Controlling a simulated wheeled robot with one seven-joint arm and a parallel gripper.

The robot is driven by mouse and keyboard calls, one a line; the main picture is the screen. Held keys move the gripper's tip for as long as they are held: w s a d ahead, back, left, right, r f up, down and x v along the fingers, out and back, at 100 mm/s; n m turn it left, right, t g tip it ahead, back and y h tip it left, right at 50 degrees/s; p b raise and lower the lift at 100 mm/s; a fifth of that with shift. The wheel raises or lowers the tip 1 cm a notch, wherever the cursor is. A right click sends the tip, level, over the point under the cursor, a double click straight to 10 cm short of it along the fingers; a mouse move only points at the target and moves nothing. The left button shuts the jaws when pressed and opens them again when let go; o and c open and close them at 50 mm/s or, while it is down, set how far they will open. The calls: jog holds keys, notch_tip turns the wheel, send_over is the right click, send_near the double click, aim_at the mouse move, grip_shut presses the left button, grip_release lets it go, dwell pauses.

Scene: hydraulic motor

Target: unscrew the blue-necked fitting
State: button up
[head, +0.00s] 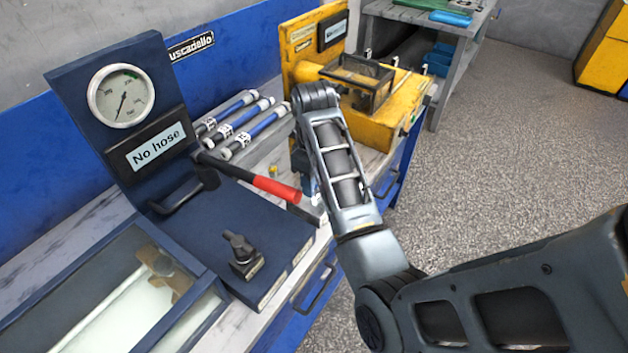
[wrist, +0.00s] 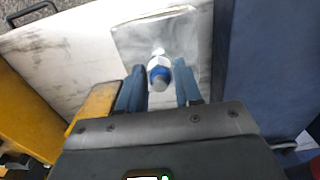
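The blue-necked fitting (wrist: 159,70) shows in the wrist view as a pale metal piece with a blue band and a grey rounded end towards me. It is over a grey metal plate (wrist: 195,35). My gripper (wrist: 160,67) is open, with one blue finger on each side of the fitting. A narrow gap seems to show on both sides, so I see no grip on it. In the head view my arm hides the fitting, and my gripper is mostly hidden behind the arm's end.
A navy stand (head: 115,110) with a gauge stands left of my arm, with a red-handled tool (head: 277,189) lying over its base. Several hoses (head: 230,125) lie behind. A yellow machine (head: 395,115) stands close behind my arm. Open floor (head: 510,150) lies to the right.

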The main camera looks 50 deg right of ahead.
jog(key=shift+o, duration=1.1)
jog(key=m, duration=1)
